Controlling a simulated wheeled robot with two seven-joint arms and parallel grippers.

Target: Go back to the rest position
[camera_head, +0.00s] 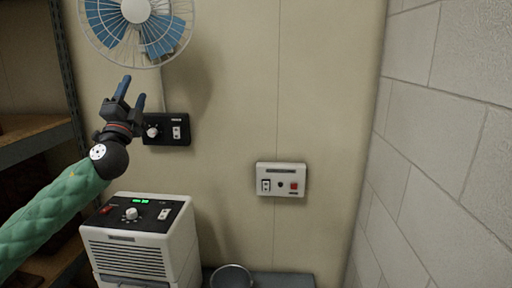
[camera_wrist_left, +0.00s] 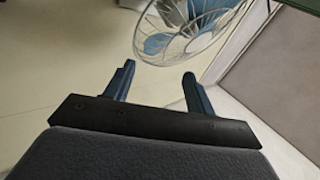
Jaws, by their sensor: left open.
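My left gripper (camera_head: 131,97) is raised in front of the wall at the left of the head view, on a green-sleeved arm. Its two blue fingers are apart, with nothing between them. In the left wrist view the open fingers (camera_wrist_left: 158,82) point toward the fan, and the space between them is empty. In the head view the gripper is just left of and above a black control panel (camera_head: 178,142) with a white knob and a switch, and partly overlaps its left side. I cannot tell whether they touch. My right gripper is not in view.
A blue-bladed wall fan (camera_head: 165,45) in a wire cage hangs above the gripper. A white appliance (camera_head: 128,257) with a lit green display stands below. A white switch box (camera_head: 281,188) is on the wall. Shelving (camera_head: 38,140) stands left; a block wall (camera_head: 440,150) closes the right.

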